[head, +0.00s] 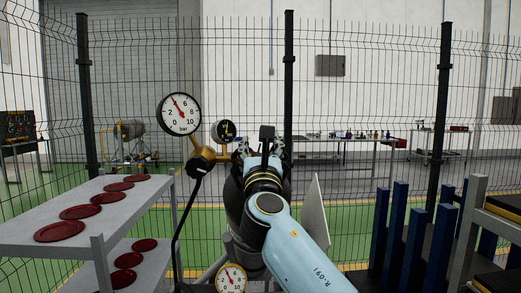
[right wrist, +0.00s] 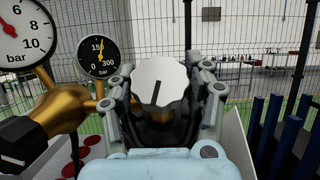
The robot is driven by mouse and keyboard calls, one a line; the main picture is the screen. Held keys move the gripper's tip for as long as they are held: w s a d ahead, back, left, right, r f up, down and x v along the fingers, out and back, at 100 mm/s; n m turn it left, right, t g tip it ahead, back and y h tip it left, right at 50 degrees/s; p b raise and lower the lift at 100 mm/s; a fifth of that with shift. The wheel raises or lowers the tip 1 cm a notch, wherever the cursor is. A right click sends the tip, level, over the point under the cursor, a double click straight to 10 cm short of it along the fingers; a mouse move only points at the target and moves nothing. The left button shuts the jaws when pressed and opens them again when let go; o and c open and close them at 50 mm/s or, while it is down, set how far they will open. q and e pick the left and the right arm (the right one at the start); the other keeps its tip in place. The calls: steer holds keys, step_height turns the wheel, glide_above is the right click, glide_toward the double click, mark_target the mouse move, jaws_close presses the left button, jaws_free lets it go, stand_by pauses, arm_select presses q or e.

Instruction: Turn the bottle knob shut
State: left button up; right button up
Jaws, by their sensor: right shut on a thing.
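The bottle knob (right wrist: 161,83) is pale grey with a scalloped rim and a dark line that stands nearly upright, tilted slightly. It faces me in the middle of the right wrist view. My right gripper (right wrist: 163,92) is shut on it, with one jointed finger on each side. A brass fitting shows just below the knob. In the head view my right gripper (head: 263,147) reaches forward beside the gauges, and my own arm hides the knob. My left gripper is in neither view.
A large bar gauge (head: 179,114), a small gauge (head: 223,131) and a black knob (head: 197,165) on brass sit just left. Another gauge (head: 231,279) is lower. A grey shelf (head: 112,214) with red discs stands left; blue posts (head: 412,240) stand right.

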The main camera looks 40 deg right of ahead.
steer(key=m+g+h+b, duration=0.2)
steer(key=m+g, duration=0.1)
steer(key=m, duration=0.1)
steer(key=m+g+h+b, duration=0.3)
steer(key=m, duration=0.1)
steer(key=shift+f+g+h, duration=0.2)
steer(key=shift+g+h, duration=0.1)
steer(key=shift+g, duration=0.1)
steer(key=shift+r+m+g+h+b, duration=0.1)
steer(key=shift+m+g+h+b, duration=0.35)
steer(key=shift+m+g, duration=0.9)
steer(key=shift+r+m+g+h+b, duration=0.15)
steer(key=shift+m+g+b, duration=0.55)
steer(key=shift+m+g, duration=0.65)
steer(key=o, duration=1.2)
step_height(320, 180, up, 10)
steer(key=shift+a+f, duration=0.1)
steer(key=shift+a, duration=0.05)
steer(key=shift+d, duration=0.2)
